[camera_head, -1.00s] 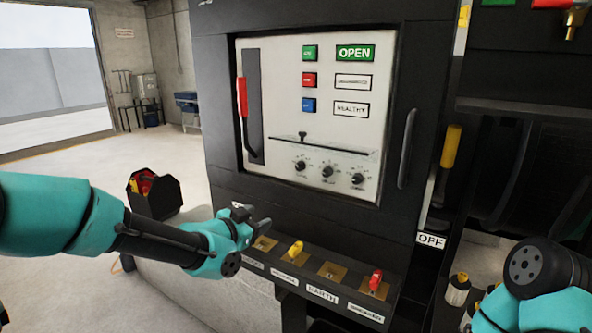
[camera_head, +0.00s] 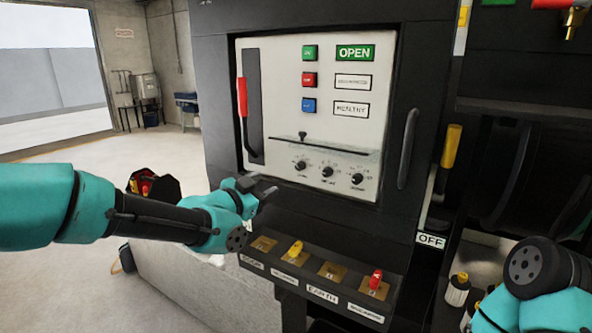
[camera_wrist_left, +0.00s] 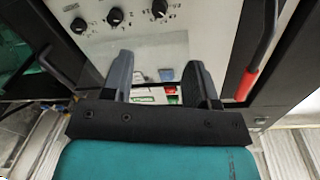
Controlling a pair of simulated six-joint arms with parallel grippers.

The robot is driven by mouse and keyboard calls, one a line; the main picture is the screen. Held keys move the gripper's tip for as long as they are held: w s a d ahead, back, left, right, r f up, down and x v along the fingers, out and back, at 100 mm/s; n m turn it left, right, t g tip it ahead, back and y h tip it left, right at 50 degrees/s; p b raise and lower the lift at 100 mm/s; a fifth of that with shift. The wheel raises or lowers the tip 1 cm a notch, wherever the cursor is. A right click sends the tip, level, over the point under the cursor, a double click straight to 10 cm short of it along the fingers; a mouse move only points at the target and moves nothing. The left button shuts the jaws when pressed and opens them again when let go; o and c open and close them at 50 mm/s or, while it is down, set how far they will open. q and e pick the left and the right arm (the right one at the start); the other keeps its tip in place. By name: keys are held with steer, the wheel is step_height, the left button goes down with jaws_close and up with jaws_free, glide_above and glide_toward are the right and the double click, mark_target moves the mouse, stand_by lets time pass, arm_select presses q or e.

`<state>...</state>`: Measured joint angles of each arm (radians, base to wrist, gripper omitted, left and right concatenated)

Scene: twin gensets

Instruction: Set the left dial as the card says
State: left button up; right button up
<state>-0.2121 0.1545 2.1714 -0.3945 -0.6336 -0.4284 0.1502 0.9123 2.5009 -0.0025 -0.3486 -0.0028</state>
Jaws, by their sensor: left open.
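Three black dials sit in a row low on the pale panel. The left dial (camera_head: 300,165) is nearest the red-handled lever; it shows at the top edge of the left wrist view (camera_wrist_left: 160,8). The middle dial (camera_head: 327,171) and right dial (camera_head: 357,179) have small scales too fine to read. My left gripper (camera_head: 264,190) is open and empty, in front of the cabinet, below and left of the left dial and apart from it. Its two fingers show spread in the left wrist view (camera_wrist_left: 158,75). I cannot make out a card. My right gripper is out of view.
A red-handled lever (camera_head: 242,98) stands left on the panel, and a slider (camera_head: 302,135) lies above the dials. A cabinet handle (camera_head: 406,148) stands at right.

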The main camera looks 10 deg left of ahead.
mark_target(298, 168)
arm_select(q)
steer(key=x, duration=1.4)
steer(key=shift+w, duration=0.1)
steer(key=c, duration=0.9)
steer(key=shift+n, duration=0.3)
steer(key=n, duration=0.4)
steer(key=shift+f, duration=0.1)
steer(key=shift+d+n+t, duration=0.1)
steer(key=shift+n+t, duration=0.3)
steer(key=shift+n, duration=1.4)
